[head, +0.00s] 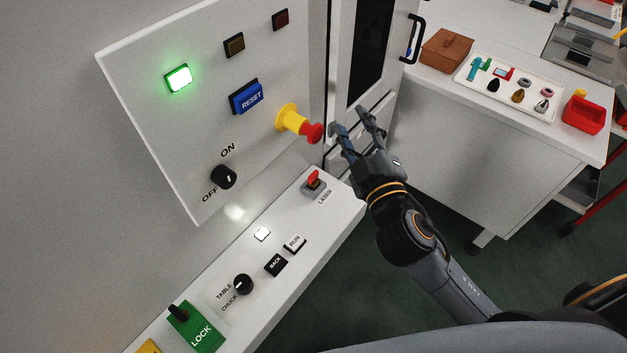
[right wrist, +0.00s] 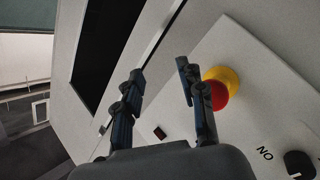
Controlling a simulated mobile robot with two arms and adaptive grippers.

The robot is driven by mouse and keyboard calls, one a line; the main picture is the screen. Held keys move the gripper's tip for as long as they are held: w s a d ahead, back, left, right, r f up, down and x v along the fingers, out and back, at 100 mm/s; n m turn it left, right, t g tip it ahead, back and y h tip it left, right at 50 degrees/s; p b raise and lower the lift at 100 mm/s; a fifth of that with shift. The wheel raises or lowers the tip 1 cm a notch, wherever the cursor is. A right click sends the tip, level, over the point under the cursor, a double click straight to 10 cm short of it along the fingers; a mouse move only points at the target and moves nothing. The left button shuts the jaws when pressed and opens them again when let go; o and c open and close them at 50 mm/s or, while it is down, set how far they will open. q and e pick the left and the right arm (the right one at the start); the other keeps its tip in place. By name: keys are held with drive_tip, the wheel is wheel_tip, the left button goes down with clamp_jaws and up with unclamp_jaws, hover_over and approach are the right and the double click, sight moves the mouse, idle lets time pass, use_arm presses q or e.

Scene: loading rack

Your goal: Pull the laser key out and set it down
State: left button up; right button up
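The red laser key (head: 314,177) sits in a grey lock at the far end of the white console ledge, beside the label LASER. My right gripper (head: 348,120) is open and empty, above and to the right of the key in the head view, apart from it. Its two spread fingers also show in the right wrist view (right wrist: 160,72), with nothing between them. My left gripper is not in view.
A red and yellow emergency stop (head: 300,124) juts from the wall panel (head: 185,130), close left of my right fingers. The ledge (head: 335,212) carries several buttons and knobs. A white bench (head: 470,95) at the right holds a parts tray (head: 540,113), brown box (head: 446,50) and red bin (head: 583,115).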

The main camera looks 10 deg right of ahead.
drive_tip(key=a+r+n+t+y, duration=0.2)
drive_tip(key=a+r+n+y, duration=0.6)
drive_tip(key=n, duration=0.1)
drive_tip(key=s+a+n+g+y, duration=0.4)
drive_tip(key=a+n+g+y, duration=0.45)
drive_tip(key=n, duration=0.45)
drive_tip(key=n+g+h, duration=0.7)
drive_tip(key=n+h, duration=0.5)
drive_tip(key=h, duration=0.1)
approach(317, 182)
drive_tip(key=shift+t+y, duration=0.25)
drive_tip(key=b+x, duration=0.1)
drive_tip(key=x, duration=0.1)
drive_tip(key=b+x, duration=0.3)
drive_tip(key=x, duration=0.2)
drive_tip(key=shift+s+d+f, duration=0.2)
drive_tip(key=shift+s+f, duration=0.05)
drive_tip(key=shift+f, duration=0.1)
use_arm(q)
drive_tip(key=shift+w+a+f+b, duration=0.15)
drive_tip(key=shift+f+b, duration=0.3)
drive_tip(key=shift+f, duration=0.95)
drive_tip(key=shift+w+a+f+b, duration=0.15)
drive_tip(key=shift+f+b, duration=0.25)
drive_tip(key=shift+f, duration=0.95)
use_arm(e)
drive_tip(key=shift+w+a+f, duration=0.3)
drive_tip(key=shift+w+f, duration=0.1)
drive_tip(key=shift+f, duration=0.05)
drive_tip(key=shift+r, duration=0.1)
